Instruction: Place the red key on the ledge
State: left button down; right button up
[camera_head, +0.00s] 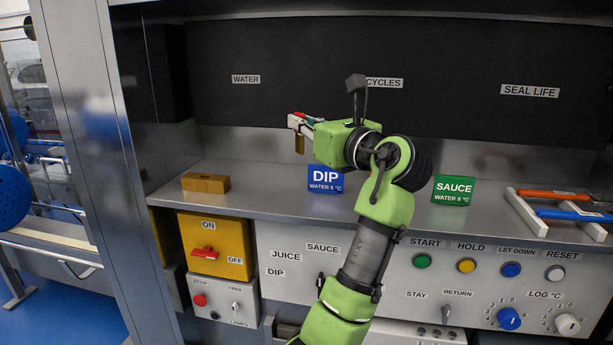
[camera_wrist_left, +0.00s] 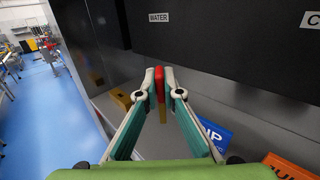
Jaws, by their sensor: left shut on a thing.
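My left gripper (camera_head: 294,122) is shut on the red key (camera_head: 299,116) and holds it above the left part of the ledge. In the left wrist view the key's red part (camera_wrist_left: 160,80) sits between the fingertips (camera_wrist_left: 160,84). Its brass-coloured part (camera_head: 299,144) hangs down below the fingers. The ledge (camera_head: 262,190) is a grey metal shelf above the control panel. The key is apart from it. My right gripper is not in view.
A brass-coloured block (camera_head: 205,183) lies on the ledge at the left. A blue DIP sign (camera_head: 325,179) and a green SAUCE sign (camera_head: 454,190) stand along its front. A white rack (camera_head: 522,213) with orange and blue bars is at the right. The ledge between block and DIP sign is clear.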

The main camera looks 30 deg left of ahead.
pick_arm(q)
jog(key=w+a+f+p, duration=0.1)
jog(key=a+f, duration=0.3)
jog(key=w+a+f+p, duration=0.2)
jog(key=a+f, duration=0.2)
jog(key=w+a+f+p, duration=0.1)
jog(key=w+a+f, duration=0.1)
jog(key=a+f, duration=0.2)
jog(key=shift+a+f+p, duration=0.3)
jog(key=shift+a+p, duration=0.05)
jog(key=shift+f, duration=0.1)
jog(key=shift+d, duration=0.1)
jog(key=c, duration=2.2)
grip_release()
jog(key=shift+f, duration=0.15)
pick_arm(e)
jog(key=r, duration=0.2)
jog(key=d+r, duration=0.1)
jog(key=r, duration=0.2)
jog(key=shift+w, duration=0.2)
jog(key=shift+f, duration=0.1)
